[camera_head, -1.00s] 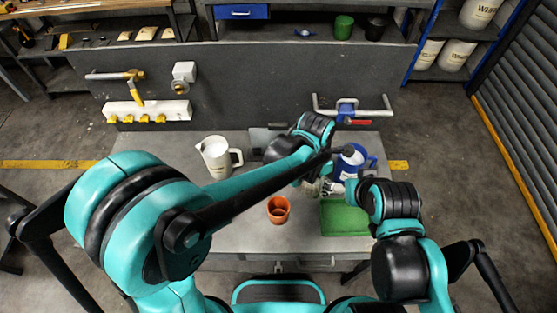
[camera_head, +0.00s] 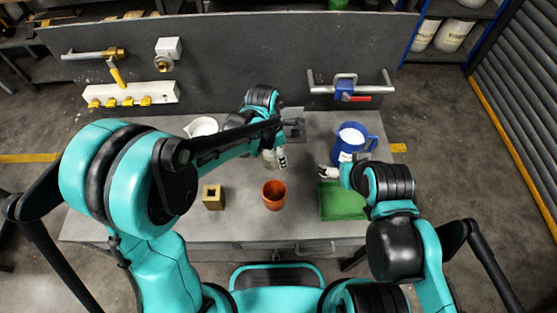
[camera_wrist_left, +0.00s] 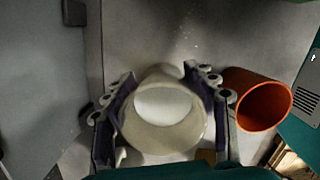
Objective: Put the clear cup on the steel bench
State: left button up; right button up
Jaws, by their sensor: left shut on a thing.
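The clear cup (camera_wrist_left: 165,115) sits between the two fingers of my left gripper (camera_wrist_left: 163,108) in the left wrist view and looks pale and see-through. My left gripper is shut on it. In the head view my left gripper (camera_head: 275,158) is over the back middle of the grey steel bench (camera_head: 235,228), behind the orange cup; the clear cup is hard to make out there. I cannot tell whether the cup touches the bench top. My right gripper (camera_head: 328,172) is at the right, near the blue jug, and its jaws are too small to judge.
An orange cup (camera_head: 274,195) stands close in front of the left gripper. A brass block (camera_head: 213,197) is left of it. A green tray (camera_head: 342,204) and a blue jug (camera_head: 352,142) are at the right. A white pitcher (camera_head: 203,126) is partly behind my left arm.

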aim_at(273, 156)
pick_arm(q)
notch_tip(273, 156, down, 3)
jog(key=shift+f+b, duration=0.1)
jog(key=shift+b, duration=0.75)
jog(key=o, duration=1.6)
